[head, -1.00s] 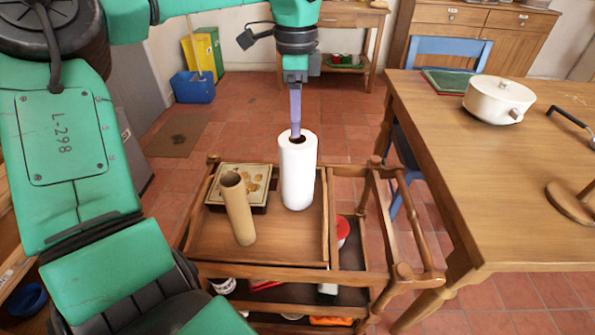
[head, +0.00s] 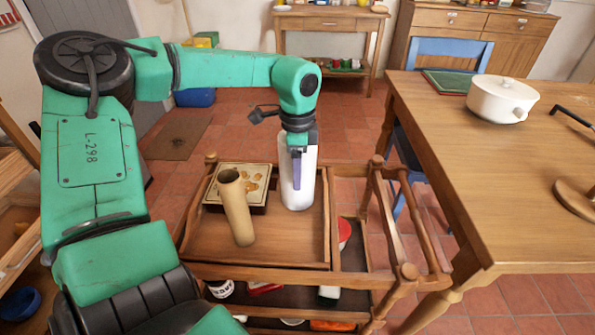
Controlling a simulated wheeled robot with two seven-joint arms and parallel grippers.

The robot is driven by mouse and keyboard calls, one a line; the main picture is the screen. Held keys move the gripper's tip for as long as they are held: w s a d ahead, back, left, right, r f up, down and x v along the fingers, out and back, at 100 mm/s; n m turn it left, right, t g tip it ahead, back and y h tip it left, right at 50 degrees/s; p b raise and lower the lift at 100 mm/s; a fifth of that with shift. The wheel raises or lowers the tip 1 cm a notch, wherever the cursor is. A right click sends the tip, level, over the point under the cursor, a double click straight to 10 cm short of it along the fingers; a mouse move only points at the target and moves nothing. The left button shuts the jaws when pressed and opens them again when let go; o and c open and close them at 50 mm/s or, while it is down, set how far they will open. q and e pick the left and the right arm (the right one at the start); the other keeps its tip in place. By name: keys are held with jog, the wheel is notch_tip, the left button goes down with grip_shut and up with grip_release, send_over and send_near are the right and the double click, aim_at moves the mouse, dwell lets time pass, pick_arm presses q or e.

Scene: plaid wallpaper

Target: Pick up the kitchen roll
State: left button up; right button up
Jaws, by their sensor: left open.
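The white kitchen roll (head: 309,193) stands upright on the top tray of the wooden trolley (head: 285,251). My left gripper (head: 297,172) points down at the roll, with a purple finger in front of its near side. The gripper's wrist covers the roll's top. It is open; its other finger is hidden, so I cannot tell whether the jaws are around the roll or touching it. My right gripper is not in view.
A brown cardboard tube (head: 237,208) stands left of the roll, in front of a square patterned box (head: 256,181). A table with a white pot (head: 497,99) is at the right. The trolley's lower shelf holds several items.

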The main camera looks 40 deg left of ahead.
pick_arm(q)
grip_shut()
jog(key=shift+r, duration=0.2)
